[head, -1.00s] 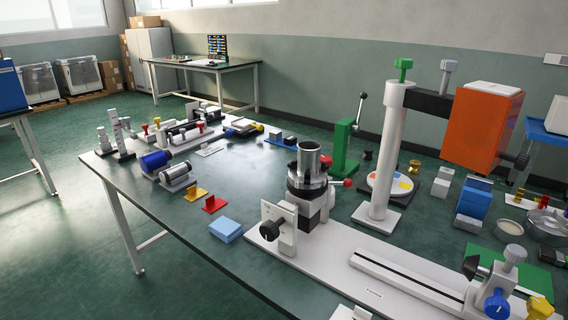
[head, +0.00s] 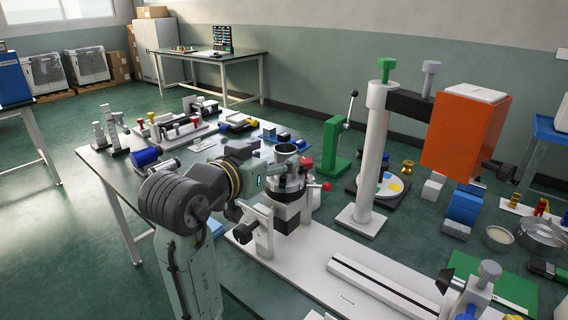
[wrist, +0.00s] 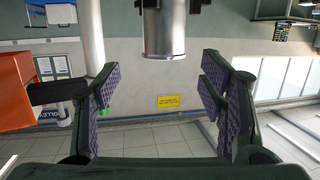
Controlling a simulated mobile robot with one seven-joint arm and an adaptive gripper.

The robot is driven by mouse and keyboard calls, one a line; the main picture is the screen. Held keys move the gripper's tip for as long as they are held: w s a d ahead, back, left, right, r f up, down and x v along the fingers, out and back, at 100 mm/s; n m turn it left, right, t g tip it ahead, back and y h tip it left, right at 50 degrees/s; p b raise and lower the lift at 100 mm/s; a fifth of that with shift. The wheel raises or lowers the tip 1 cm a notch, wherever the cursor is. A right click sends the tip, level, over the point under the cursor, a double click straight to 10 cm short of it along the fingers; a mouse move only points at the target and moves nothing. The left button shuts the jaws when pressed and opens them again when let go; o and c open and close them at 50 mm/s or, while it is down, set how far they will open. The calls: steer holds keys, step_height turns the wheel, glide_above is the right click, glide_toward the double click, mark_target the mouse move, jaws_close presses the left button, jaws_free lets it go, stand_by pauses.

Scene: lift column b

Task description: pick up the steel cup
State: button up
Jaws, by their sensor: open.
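The steel cup (head: 287,156) stands upright on a dark round holder (head: 287,180) on a white base plate. In the wrist view, which is upside down, the cup (wrist: 163,32) shows at the top middle with its rim towards the bottom of the picture. My gripper (wrist: 160,80) is open and empty. Its two padded fingers lie on either side of the cup's line, with the cup apparently just beyond the fingertips. In the head view my gripper (head: 266,160) is close to the left of the cup, and my arm hides part of the table.
A black-knobbed bracket (head: 253,230) stands just in front of the holder. A red knob (head: 306,163) is beside the cup. A white column (head: 374,150) carries an orange box (head: 465,135) to the right. A green lever stand (head: 336,148) is behind. Several small parts crowd the table.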

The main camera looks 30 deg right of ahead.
mark_target(290, 146)
steer(key=shift+p+x, duration=0.95)
steer(key=shift+x, duration=2.55)
steer(key=shift+w+a, duration=0.1)
steer(key=shift+w, duration=0.1)
steer(key=shift+c, duration=0.5)
steer(key=c, duration=1.2)
steer(key=shift+r, duration=0.1)
steer(key=shift+c, duration=0.2)
